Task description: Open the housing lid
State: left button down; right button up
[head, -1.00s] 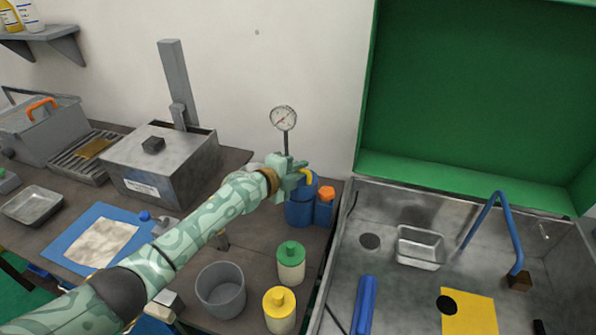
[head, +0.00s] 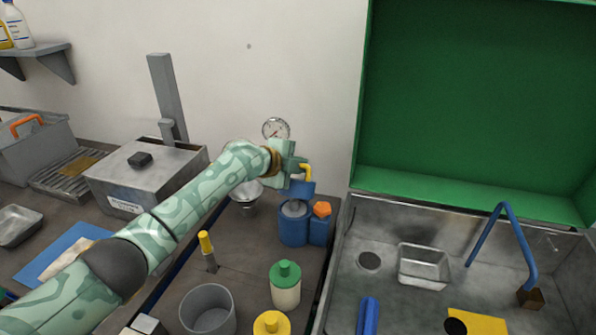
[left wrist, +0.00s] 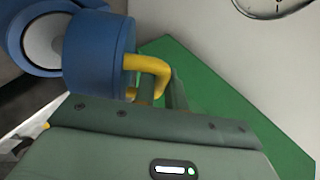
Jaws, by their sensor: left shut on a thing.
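The blue housing (head: 293,230) stands on the bench beside the sink, its round top with a grey inner face uncovered. It also shows at the upper left of the left wrist view (left wrist: 42,38). The blue lid (head: 300,188) is raised above the housing; in the left wrist view the lid (left wrist: 97,52) is turned on its side next to the opening. A yellow bent handle (left wrist: 150,72) sticks out of the lid. My left gripper (head: 297,166) is shut on this handle, above the housing. My right gripper is not in view.
A pressure gauge (head: 276,128) is on the wall side behind my left gripper. An orange-topped blue block (head: 320,225) adjoins the housing. A green-capped jar (head: 286,290) and a grey cup (head: 208,312) stand in front. The steel sink (head: 385,300) lies to the right.

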pick_arm(q)
jog(key=shift+r, duration=0.1)
jog(key=c, duration=1.7)
grip_release()
jog(key=shift+c, duration=0.2)
jog(key=shift+s+a+r, duration=0.15)
jog(key=shift+r, duration=0.05)
jog(key=p+v, duration=0.5)
jog(key=v, duration=1)
jog(key=shift+s+a, duration=0.25)
